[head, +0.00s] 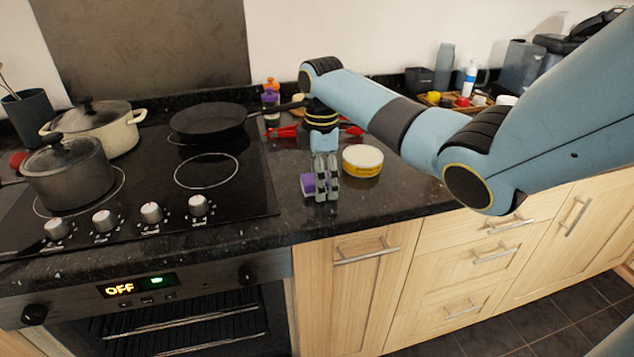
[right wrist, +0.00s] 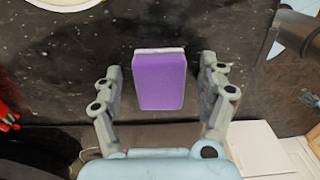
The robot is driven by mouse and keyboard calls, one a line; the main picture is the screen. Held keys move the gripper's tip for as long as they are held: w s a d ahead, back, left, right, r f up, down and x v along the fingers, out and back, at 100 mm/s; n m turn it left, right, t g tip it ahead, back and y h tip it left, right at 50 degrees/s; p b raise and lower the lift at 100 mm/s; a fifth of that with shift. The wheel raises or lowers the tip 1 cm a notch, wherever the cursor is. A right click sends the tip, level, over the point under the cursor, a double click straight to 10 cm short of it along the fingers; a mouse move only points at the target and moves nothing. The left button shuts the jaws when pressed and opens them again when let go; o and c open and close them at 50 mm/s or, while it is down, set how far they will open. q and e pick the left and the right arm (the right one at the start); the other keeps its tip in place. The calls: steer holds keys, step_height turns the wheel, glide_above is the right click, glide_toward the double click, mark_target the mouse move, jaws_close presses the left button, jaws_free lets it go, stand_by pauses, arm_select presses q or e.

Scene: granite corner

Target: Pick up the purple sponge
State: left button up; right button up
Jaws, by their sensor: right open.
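The purple sponge (head: 308,184) lies on the dark granite counter between the hob and a yellow-sided round tub, partly hidden behind my right gripper in the head view. In the right wrist view the sponge (right wrist: 159,80) shows whole, with a pale layer along its far edge. My right gripper (head: 325,196) points down over the counter at the sponge. In the right wrist view my right gripper (right wrist: 160,92) is open, with one finger on each side of the sponge and a gap on both sides. My left gripper is not in view.
The yellow-sided tub (head: 362,160) stands just right of the gripper. Red utensils (head: 283,131) and orange-topped bottles (head: 270,92) are behind. The hob (head: 230,205) with a frying pan (head: 208,120) and pots is left. Bare counter (head: 410,190) lies to the right.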

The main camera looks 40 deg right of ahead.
steer(key=c, duration=0.9)
steer(key=shift+c, duration=0.2)
steer(key=shift+r, duration=0.1)
steer(key=shift+r, duration=0.6)
step_height(320, 180, up, 3)
steer(key=shift+w+r, duration=0.1)
steer(key=s+d+r, duration=0.2)
steer(key=s+r, duration=0.4)
steer(key=s, duration=0.5)
steer(key=shift+s+r, duration=0.25)
steer(key=shift+s, duration=0.1)
steer(key=shift+d, duration=0.1)
